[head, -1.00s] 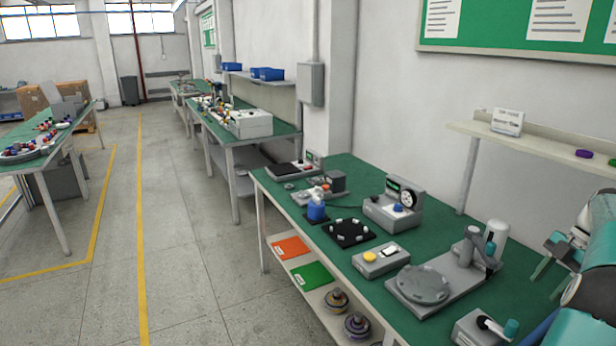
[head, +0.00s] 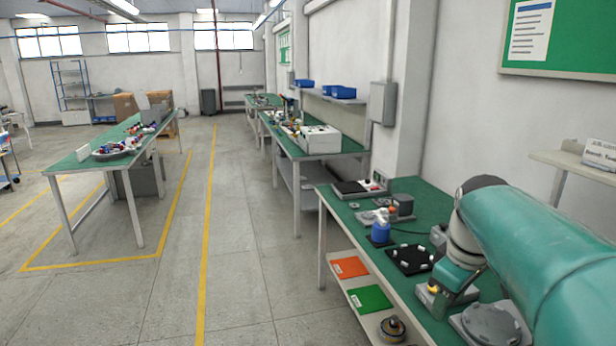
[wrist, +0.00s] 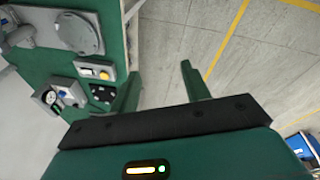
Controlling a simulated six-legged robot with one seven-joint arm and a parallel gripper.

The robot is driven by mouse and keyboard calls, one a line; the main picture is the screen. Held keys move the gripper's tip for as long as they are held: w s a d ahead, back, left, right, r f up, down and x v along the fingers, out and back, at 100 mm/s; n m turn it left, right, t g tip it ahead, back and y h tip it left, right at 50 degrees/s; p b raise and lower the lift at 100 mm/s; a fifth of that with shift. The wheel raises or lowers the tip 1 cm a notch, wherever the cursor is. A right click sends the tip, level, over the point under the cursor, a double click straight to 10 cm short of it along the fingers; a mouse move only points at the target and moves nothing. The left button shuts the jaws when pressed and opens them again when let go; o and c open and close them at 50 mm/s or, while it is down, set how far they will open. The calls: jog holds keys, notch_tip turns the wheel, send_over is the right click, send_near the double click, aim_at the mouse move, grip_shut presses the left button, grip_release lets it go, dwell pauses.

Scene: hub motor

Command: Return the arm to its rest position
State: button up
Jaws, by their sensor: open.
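My teal arm (head: 545,250) reaches in from the right of the head view, over the near part of the green bench (head: 425,195). It hides much of the bench top there. I cannot clearly make out my gripper in the head view. In the wrist view my gripper (wrist: 158,80) shows two green fingers spread apart with nothing between them. The grey floor shows between and beyond the fingers. The bench edge and its equipment lie to the left in that view.
The bench holds a blue bottle (head: 381,232), a black plate with pegs (head: 411,260) and a round grey fixture (head: 490,325), partly hidden by my arm. An orange sheet (head: 350,267) and a green sheet (head: 370,299) lie on the lower shelf. The aisle floor (head: 235,260) is clear.

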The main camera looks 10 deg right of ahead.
jog(key=s+a+f+m+t, duration=0.1)
jog(key=s+a+f+m, duration=0.1)
jog(key=s+a, duration=0.3)
jog(key=s+a+f+m+t, duration=0.2)
jog(key=s+a, duration=0.3)
jog(key=a, duration=0.5)
jog(key=shift+s+a+f+m+y, duration=0.3)
jog(key=shift+s+a+f+m, duration=0.1)
jog(key=shift+f+m, duration=0.45)
jog(key=shift+c, duration=1.2)
jog(key=shift+d, duration=0.2)
